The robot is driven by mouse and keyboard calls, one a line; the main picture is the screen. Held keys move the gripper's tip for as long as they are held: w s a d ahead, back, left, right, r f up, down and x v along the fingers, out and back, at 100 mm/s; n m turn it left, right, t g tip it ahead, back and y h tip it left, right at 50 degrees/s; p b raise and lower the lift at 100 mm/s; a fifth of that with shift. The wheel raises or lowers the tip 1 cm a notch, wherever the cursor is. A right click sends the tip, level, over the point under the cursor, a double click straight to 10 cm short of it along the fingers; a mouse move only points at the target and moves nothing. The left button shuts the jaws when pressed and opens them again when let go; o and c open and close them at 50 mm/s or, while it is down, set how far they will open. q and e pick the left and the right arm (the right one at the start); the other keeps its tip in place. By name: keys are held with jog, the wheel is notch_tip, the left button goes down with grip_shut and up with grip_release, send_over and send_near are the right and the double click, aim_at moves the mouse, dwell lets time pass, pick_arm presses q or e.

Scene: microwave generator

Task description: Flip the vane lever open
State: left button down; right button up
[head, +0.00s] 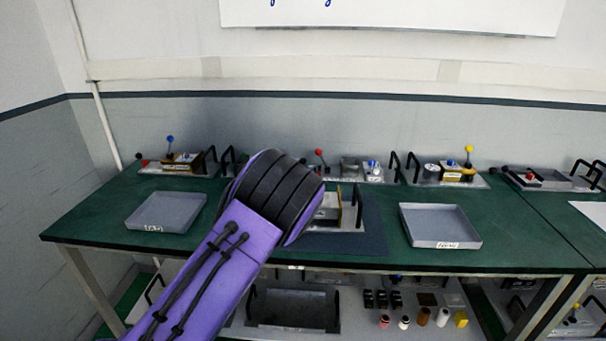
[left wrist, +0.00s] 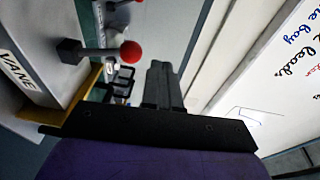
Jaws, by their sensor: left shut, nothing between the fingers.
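The vane box, with a white "VANE" label (left wrist: 20,80), is at the left of the left wrist view. Its lever has a dark pivot, a short grey shaft and a red ball knob (left wrist: 130,52). My left gripper (left wrist: 160,68) is shut and empty, with its dark fingers beside the knob in the picture and a visible gap between them. In the head view my purple left arm covers the left part of a unit (head: 345,215) on a dark mat, and the left gripper is hidden behind the arm. My right gripper is not in view.
On the green table (head: 95,225) stand a left grey tray (head: 167,212) and a right grey tray (head: 440,224). Several fixtures with coloured knobs and black handles line the back edge. A shelf below holds a dark bin (head: 292,308) and small parts. A whiteboard hangs behind.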

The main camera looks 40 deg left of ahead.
pick_arm(q)
jog(key=s+d+r+b, duration=0.2)
jog(key=s+r+b, duration=0.1)
jog(key=s+r, duration=0.3)
jog(key=v, duration=0.2)
jog(key=shift+s+b, duration=0.35)
jog(key=shift+b, duration=0.05)
jog(key=shift+w, duration=0.15)
